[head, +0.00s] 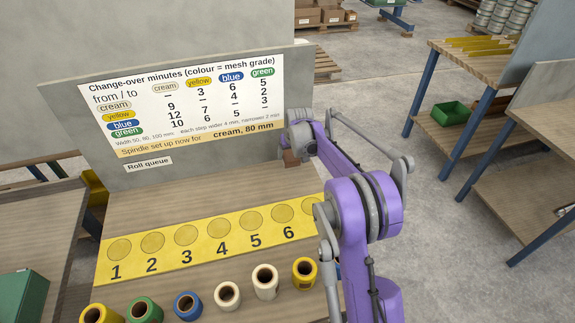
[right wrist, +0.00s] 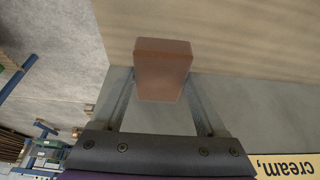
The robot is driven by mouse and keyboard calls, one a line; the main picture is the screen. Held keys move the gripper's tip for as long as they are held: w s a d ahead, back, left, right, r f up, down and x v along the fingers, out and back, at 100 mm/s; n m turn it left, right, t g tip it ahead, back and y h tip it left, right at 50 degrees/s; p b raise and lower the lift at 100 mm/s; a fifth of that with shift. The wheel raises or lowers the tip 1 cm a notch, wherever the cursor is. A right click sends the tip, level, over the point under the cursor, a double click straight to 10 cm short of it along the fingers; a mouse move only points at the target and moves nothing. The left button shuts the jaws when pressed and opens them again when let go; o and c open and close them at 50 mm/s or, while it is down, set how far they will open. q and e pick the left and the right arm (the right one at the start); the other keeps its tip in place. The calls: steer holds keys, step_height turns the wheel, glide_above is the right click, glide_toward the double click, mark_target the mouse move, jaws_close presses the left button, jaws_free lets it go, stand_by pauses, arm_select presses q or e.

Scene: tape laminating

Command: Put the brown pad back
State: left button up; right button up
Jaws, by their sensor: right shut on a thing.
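The brown pad (right wrist: 163,68) is a small reddish-brown block. In the right wrist view it sits between the two fingers of my right gripper (right wrist: 160,80), which is shut on it. In the head view only a small part of the brown pad (head: 291,159) shows below my right gripper (head: 293,152), near the back right of the bench by the upright board. I cannot tell whether the pad touches the bench top. My left gripper is not in view.
A yellow strip (head: 205,252) with numbered circles lies across the bench (head: 190,205). Several coloured rolls, such as a blue one (head: 187,305), stand in front of it. The grey board (head: 60,120) with a change-over chart stands behind. Bare bench lies between strip and board.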

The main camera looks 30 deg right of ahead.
mark_target(290, 172)
steer(key=shift+w+f, duration=0.1)
steer(key=shift+f, duration=2.8)
steer(key=shift+f, duration=0.15)
steer(key=o, duration=1.2)
steer(key=shift+o, duration=0.2)
steer(key=shift+r, duration=0.35)
steer(key=v, duration=1.1)
steer(key=shift+s+r, duration=0.25)
steer(key=shift+r, duration=0.05)
steer(key=shift+a, duration=0.1)
